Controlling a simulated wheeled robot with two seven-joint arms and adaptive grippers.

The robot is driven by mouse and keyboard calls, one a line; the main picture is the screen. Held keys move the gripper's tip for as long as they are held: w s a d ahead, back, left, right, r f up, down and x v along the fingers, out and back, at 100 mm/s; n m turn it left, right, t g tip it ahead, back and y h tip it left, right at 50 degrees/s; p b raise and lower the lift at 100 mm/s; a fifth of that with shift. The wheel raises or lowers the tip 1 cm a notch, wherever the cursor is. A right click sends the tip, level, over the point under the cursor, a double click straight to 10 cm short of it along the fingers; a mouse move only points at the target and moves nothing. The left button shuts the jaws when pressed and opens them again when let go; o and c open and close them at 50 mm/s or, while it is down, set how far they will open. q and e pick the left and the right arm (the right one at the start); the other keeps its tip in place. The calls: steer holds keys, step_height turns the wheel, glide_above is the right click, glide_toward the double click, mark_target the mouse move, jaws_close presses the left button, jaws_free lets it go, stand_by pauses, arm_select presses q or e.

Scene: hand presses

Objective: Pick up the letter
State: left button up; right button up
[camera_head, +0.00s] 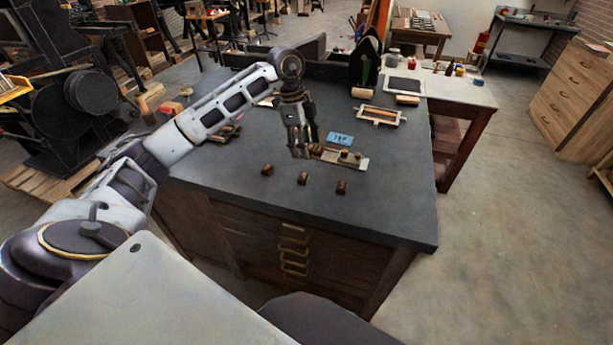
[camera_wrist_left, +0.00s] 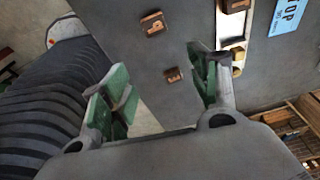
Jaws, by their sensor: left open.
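Three small brown letter blocks lie in a row on the dark tabletop in the head view: a left one (camera_head: 267,169), a middle one (camera_head: 304,178) and a right one (camera_head: 342,187). My left gripper (camera_head: 302,152) is above the table, just behind this row and beside the left end of a pale composing tray (camera_head: 361,164). The wrist view shows its green fingers (camera_wrist_left: 162,88) apart with nothing held. Two loose blocks show beyond them, one higher (camera_wrist_left: 152,23) and one lower (camera_wrist_left: 173,75). Which letters they bear is too small to tell. My right gripper is out of view.
The tray holds several brown blocks. A blue card (camera_head: 339,139) lies behind it; in the wrist view the card (camera_wrist_left: 287,15) reads "TOP". A wooden frame (camera_head: 380,115) lies farther back. The table's (camera_head: 390,213) front right is clear.

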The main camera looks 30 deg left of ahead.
arm_select(q)
steer(key=a+y, duration=0.1)
steer(key=a, duration=0.2)
glide_above(303, 176)
steer(key=a, duration=0.1)
steer(key=shift+n, duration=0.4)
step_height(303, 176, down, 6)
steer(key=shift+w+f, duration=0.1)
steer(key=shift+d+f, duration=0.1)
steer(key=shift+f, duration=0.6)
steer(key=shift+d+f+p, duration=0.15)
steer(key=shift+f+p, duration=0.15)
steer(key=shift+f, duration=0.75)
steer(key=shift+d+f+p, duration=0.1)
steer(key=shift+f+p, duration=0.15)
steer(key=shift+f, duration=1.3)
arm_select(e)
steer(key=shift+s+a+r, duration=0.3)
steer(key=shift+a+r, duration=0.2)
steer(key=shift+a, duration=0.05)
